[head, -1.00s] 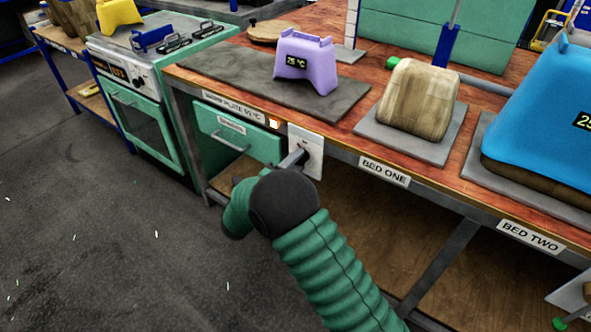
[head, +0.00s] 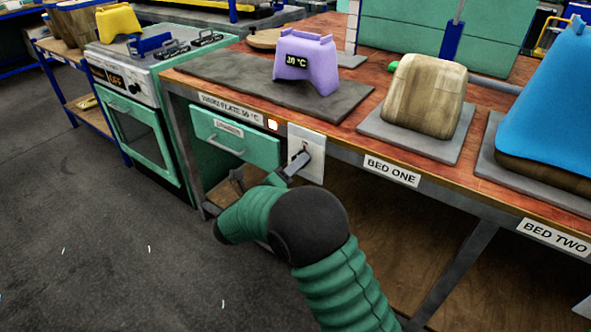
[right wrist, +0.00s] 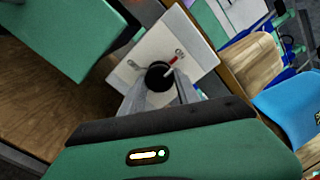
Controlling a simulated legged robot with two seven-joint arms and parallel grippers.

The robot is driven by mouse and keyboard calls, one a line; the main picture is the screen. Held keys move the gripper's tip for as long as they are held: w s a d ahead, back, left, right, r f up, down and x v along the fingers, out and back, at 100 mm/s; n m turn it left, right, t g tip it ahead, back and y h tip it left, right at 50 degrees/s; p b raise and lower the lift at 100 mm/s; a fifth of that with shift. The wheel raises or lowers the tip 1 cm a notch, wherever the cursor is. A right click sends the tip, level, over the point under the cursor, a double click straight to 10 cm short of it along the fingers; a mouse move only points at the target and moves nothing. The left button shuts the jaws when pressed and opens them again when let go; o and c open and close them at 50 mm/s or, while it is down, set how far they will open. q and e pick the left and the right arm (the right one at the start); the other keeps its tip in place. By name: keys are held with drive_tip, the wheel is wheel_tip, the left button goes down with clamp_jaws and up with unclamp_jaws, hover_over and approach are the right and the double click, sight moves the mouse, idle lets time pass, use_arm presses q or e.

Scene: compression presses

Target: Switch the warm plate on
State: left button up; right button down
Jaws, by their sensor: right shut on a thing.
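The warm plate (head: 225,74) is a dark grey slab on the left of the red-brown bench. Its label (head: 231,108) is on the bench front below. My right gripper (head: 299,163) is at this panel. In the right wrist view its fingers are shut on a round black knob (right wrist: 159,72) with a red-marked pointer (right wrist: 173,62). My left gripper is not in view.
A purple block (head: 307,66) with a temperature display stands on the warm plate. Wooden (head: 425,95) and blue (head: 548,110) blocks stand on beds to the right. A green drawer (head: 235,140) is left of the panel; a green stove (head: 140,110) stands farther left.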

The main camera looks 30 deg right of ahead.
idle(0.3)
drive_tip(key=c, duration=1.3)
unclamp_jaws()
drive_tip(key=o, duration=0.4)
drive_tip(key=shift+d+f, duration=0.1)
drive_tip(key=shift+d, duration=0.05)
drive_tip(key=p+v, duration=0.5)
drive_tip(key=v, duration=1.2)
drive_tip(key=shift+w, duration=0.15)
